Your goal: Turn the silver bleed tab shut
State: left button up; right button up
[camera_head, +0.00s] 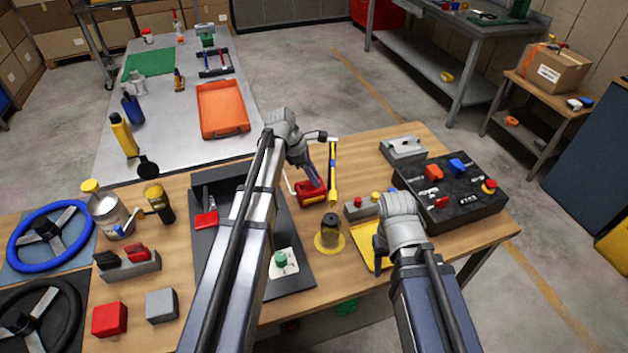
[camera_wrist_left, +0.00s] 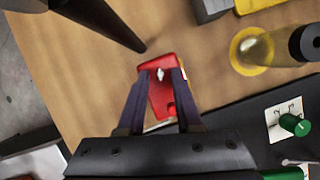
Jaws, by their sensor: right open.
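A small silver tab (camera_wrist_left: 160,73) stands on top of a red block (camera_wrist_left: 161,94) in the left wrist view. In the head view the red block (camera_head: 312,197) sits on the wooden bench, and the tab cannot be made out there. My left gripper (camera_head: 314,180) is over the block. In the left wrist view its two dark fingers (camera_wrist_left: 160,78) are apart, one on each side of the tab, with gaps visible. My right gripper (camera_head: 379,250) is open and empty over a yellow tray (camera_head: 362,258), away from the red block.
A dark-capped jar (camera_head: 330,230) stands in front on a yellow disc. A black control box (camera_head: 450,195) is at right. A dark tray (camera_head: 297,290) lies under my left arm.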

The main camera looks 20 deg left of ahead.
pick_arm(q)
grip_shut()
dwell(1.4)
